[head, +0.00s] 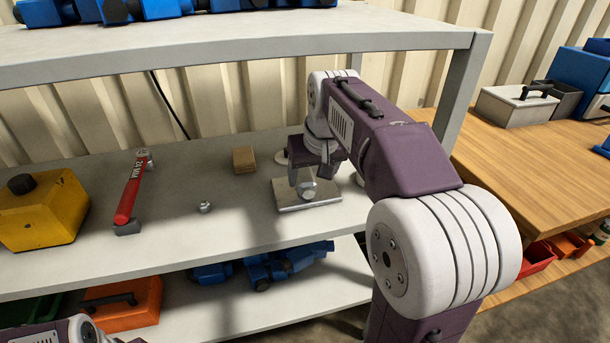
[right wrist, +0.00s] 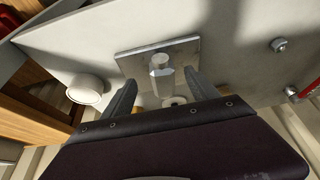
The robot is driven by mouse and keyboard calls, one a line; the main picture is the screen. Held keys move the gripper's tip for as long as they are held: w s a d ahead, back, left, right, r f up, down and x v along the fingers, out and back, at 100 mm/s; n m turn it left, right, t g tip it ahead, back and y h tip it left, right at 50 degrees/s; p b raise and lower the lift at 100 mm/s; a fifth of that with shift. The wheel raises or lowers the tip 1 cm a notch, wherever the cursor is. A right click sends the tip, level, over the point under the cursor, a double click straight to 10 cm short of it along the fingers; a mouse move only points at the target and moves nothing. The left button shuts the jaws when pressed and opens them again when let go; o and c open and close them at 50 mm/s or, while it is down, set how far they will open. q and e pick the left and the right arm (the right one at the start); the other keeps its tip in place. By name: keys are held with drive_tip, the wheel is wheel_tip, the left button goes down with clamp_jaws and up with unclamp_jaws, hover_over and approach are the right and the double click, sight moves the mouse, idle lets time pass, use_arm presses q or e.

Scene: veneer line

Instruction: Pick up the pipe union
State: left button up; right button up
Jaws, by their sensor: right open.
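A grey metal piece with a hexagonal part and a round end, which I take for the pipe union (head: 308,192), stands on a flat metal plate (head: 290,206) on the middle shelf. In the right wrist view the pipe union (right wrist: 161,76) lies between the two fingers, with a gap on each side, above the plate (right wrist: 185,48). My right gripper (head: 309,178) is open around it; the gripper (right wrist: 160,84) also shows in the wrist view. Its fingers partly hide the piece in the head view. My left gripper is out of view; only part of that arm shows at the bottom left.
A white cylinder (right wrist: 86,88) is near the plate. An upper shelf (head: 250,40) overhangs the arm.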

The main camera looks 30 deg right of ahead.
sight(306, 174)
drive_tip(key=shift+w+d, duration=0.2)
drive_tip(key=shift+w, duration=0.7)
drive_tip(key=shift+w+d, duration=0.15)
drive_tip(key=shift+w, duration=0.5)
drive_tip(key=b+x, duration=0.2)
drive_tip(key=x, duration=0.2)
drive_tip(key=shift+w+f, duration=0.1)
drive_tip(key=shift+f, duration=0.25)
drive_tip(key=shift+w+d+f, duration=0.1)
drive_tip(key=shift+w+f, duration=0.05)
drive_tip(key=shift+w, duration=0.05)
drive_tip(key=shift+c, duration=0.2)
clamp_jaws()
